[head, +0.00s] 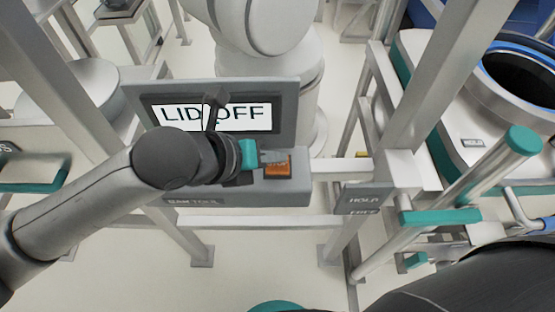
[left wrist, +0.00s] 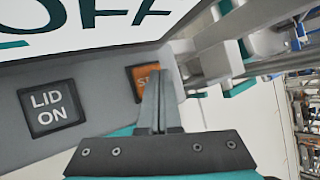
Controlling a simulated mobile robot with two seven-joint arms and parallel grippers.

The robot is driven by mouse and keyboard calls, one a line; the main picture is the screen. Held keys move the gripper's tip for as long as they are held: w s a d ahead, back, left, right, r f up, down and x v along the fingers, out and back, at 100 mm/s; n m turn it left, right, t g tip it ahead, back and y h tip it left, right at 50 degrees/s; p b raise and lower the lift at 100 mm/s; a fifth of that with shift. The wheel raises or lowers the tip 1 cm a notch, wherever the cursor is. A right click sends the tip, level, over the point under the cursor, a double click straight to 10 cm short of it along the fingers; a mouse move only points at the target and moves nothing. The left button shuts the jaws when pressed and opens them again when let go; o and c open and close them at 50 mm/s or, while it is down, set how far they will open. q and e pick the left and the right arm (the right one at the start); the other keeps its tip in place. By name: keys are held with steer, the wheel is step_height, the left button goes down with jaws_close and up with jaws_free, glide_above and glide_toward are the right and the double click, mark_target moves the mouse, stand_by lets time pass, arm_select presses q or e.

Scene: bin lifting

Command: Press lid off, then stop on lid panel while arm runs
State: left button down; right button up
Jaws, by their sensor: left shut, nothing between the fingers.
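The grey lid panel (head: 290,95) stands in front of me, with a lit screen (head: 255,117) that reads "LID OFF". Part of the screen is hidden behind my left gripper. An orange button (head: 278,170) sits on the ledge under the screen. My right gripper is not in view.
A round vessel (head: 480,75) with a dark opening and blue rim stands at the right. Grey posts (head: 425,85) and a teal-capped bar (head: 523,140) stand between it and the panel.

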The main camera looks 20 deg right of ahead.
mark_target(274, 168)
arm_select(q)
steer(key=shift+f, duration=0.55)
stand_by(0.4)
steer(key=shift+r+p, duration=0.9)
steer(key=shift+r, duration=0.05)
step_height(274, 168, up, 5)
steer(key=p, duration=0.5)
steer(key=shift+r, duration=0.1)
stand_by(0.7)
